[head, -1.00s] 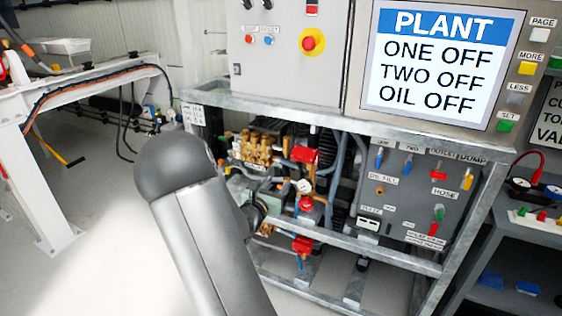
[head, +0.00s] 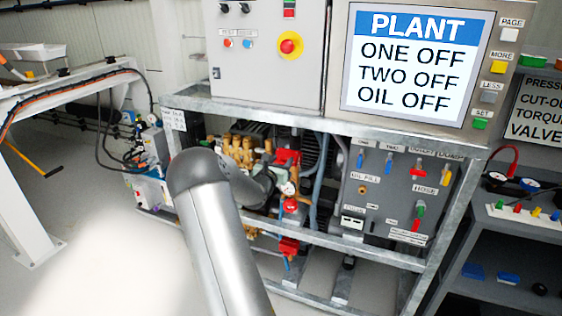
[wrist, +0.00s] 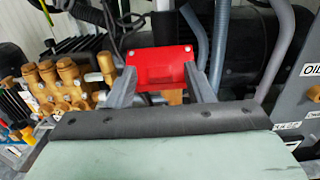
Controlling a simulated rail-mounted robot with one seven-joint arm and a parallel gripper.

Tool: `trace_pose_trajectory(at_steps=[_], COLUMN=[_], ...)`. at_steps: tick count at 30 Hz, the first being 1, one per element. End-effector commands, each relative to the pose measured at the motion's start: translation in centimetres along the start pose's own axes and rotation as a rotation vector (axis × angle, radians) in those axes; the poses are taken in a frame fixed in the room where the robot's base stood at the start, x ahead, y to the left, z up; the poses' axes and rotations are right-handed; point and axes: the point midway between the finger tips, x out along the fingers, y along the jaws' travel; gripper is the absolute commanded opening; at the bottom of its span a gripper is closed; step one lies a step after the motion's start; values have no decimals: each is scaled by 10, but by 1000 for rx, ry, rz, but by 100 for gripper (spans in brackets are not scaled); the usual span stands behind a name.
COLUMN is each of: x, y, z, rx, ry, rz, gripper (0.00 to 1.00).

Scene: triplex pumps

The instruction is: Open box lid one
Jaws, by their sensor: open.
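A red box (wrist: 160,66) with a flat red face fills the upper middle of the wrist view. In the head view, a red box (head: 287,157) shows high in the pump frame, beside the brass pump (head: 240,150). My gripper (wrist: 160,78) is open, with one grey finger at each side of the red box's lower part. Whether the fingers touch it is unclear. No gap shows at the lid. A second red box (head: 289,246) sits lower in the frame. I see no number on either box. In the head view my arm hides the gripper's fingers.
A galvanized steel frame (head: 270,117) surrounds the pumps, with a rail below the upper red box. Hoses run behind it. A valve panel (head: 395,195) stands to the right, and a control cabinet (head: 268,75) and the plant screen (head: 415,65) are above.

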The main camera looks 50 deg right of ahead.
Motion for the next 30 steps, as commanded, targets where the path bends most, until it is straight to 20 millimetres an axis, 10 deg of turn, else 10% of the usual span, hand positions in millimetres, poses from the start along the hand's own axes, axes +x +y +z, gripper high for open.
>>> trace_pose_trajectory(at_steps=[10,15,30], x=[4,4,5], y=[0,0,0], z=[0,0,16], rx=[0,0,2], ry=[0,0,115], rz=[0,0,-1], gripper=[44,2,3])
